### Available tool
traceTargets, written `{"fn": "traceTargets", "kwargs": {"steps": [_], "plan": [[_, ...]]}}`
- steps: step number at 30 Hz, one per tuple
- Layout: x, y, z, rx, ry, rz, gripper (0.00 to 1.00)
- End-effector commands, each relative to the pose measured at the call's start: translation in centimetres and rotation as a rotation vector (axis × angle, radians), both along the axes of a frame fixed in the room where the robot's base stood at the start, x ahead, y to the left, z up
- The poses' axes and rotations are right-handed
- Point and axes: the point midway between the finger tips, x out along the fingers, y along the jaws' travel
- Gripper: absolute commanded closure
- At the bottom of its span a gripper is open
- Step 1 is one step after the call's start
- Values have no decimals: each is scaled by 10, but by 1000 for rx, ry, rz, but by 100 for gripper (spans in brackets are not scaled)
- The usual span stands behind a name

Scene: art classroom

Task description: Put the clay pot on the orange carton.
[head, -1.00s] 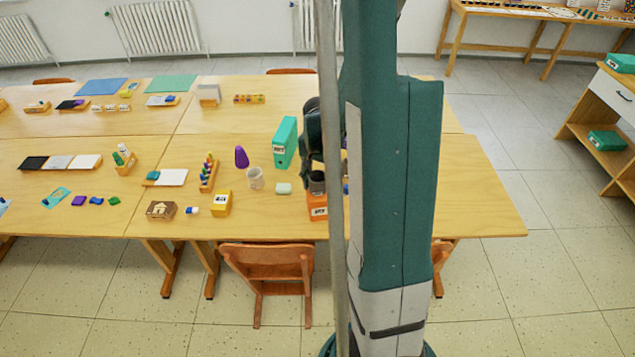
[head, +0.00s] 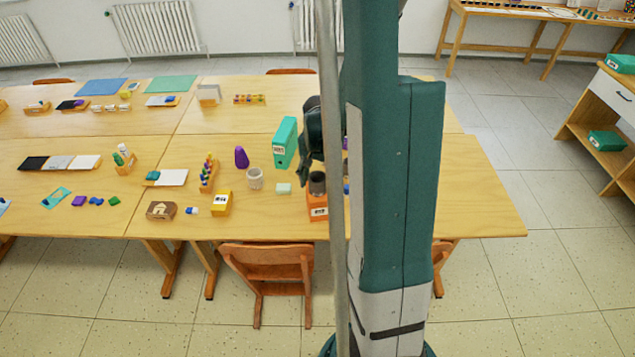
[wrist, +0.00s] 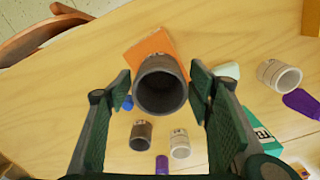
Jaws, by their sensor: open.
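A dark grey pot (head: 317,180) stands upright on the orange carton (head: 318,210) near the table's front edge. In the wrist view I look down into this pot (wrist: 161,95), and the orange carton (wrist: 150,50) shows behind it. My gripper (wrist: 160,85) is open, with one finger on each side of the pot and a visible gap to both. In the head view my gripper (head: 305,178) is just above and beside the pot, partly hidden by my own column. A second dark pot (wrist: 141,130) stands on the table in the wrist view.
A pale pot (head: 255,178), a purple cone (head: 241,157), a teal binder (head: 285,142), a pale green block (head: 284,188) and a yellow box (head: 221,202) stand left of the carton. Another pale pot (wrist: 180,145) shows in the wrist view. Table behind my column is hidden.

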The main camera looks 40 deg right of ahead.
Motion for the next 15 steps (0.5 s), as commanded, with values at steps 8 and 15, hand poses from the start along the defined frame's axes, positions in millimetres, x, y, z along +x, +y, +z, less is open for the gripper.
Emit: {"fn": "traceTargets", "kwargs": {"steps": [8,15], "plan": [[0,0,27,0,0,0,48],[-1,1,57,0,0,0,48]]}}
